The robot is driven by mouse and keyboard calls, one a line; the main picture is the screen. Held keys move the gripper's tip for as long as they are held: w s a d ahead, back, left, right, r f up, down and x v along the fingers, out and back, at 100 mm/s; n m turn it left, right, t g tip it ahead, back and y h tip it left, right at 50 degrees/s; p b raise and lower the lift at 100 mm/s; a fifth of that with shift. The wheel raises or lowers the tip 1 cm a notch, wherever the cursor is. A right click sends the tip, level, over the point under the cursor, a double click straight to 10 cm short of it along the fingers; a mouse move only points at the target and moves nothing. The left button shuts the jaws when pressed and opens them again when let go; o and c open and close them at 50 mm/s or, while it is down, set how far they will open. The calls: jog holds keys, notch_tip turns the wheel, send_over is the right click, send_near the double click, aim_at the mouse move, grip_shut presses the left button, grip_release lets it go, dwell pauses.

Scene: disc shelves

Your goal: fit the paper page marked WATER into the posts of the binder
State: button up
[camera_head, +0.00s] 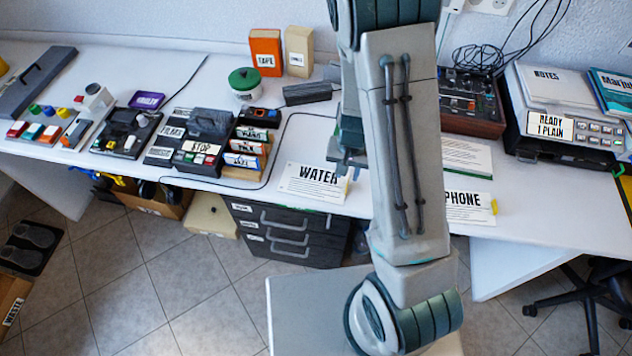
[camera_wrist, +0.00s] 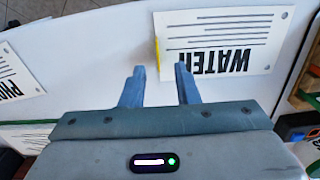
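The WATER page (camera_head: 312,187) lies flat on the white table near its front edge. In the wrist view the page (camera_wrist: 222,38) appears upside down, with small round marks at two corners and a yellow tab (camera_wrist: 157,52) on its near short side. My gripper (camera_wrist: 159,70) is open and empty; its fingertips are spread, with the tab just beyond the gap between them. In the head view my gripper (camera_head: 347,165) is above the tab end of the page. A white sheet with a green edge (camera_head: 467,157), perhaps the binder, is partly behind my arm. I cannot make out any posts.
A PHONE page (camera_head: 468,206) with a yellow tab lies to the right, partly behind my arm. Labelled blocks (camera_head: 247,145) stand left of the WATER page. A black cable (camera_head: 285,125) curves around them. A printer (camera_head: 568,128) stands at the right. Bare table separates the two pages.

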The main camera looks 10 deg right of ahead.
jog(key=shift+d+f, duration=0.15)
jog(key=shift+f, duration=2.55)
grip_shut()
